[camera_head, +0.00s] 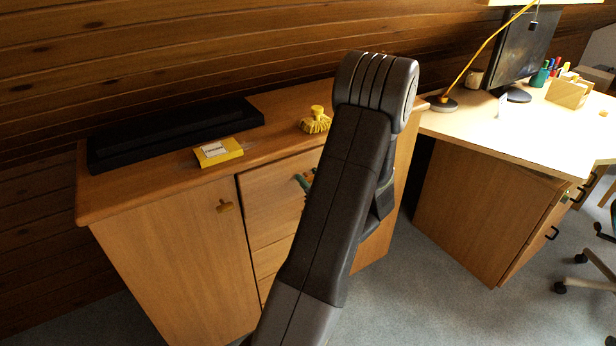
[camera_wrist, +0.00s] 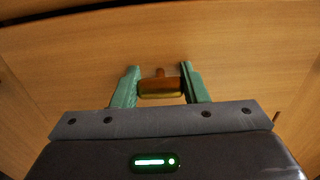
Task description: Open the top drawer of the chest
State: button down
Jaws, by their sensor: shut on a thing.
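The wooden chest (camera_head: 165,245) stands against the plank wall. Its top drawer (camera_head: 268,205) is right of the left door, and its front also fills much of the wrist view (camera_wrist: 225,40). The drawer handle (camera_wrist: 160,88), a short brownish-gold bar, sits between the green fingers of my gripper (camera_wrist: 160,84). My gripper is shut on this handle. In the head view, my green fingertips (camera_head: 304,183) show at the drawer front, and my arm hides the handle and the right part of the drawer. The drawer looks about flush with the chest, though a small opening is hard to judge.
On the chest top are a black flat object (camera_head: 175,135), a yellow box (camera_head: 218,152) and a yellow round object (camera_head: 316,121). A desk (camera_head: 510,125) stands to the right. Grey floor (camera_head: 420,290) is open between desk and chest.

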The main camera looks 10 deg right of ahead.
jog(key=v, duration=2.5)
jog(key=shift+r, duration=0.15)
jog(key=c, duration=0.8)
grip_release()
jog(key=shift+c, duration=0.2)
jog(key=v, duration=1.3)
jog(key=shift+s, duration=0.4)
jog(key=shift+d, duration=0.15)
jog(key=x, duration=1.4)
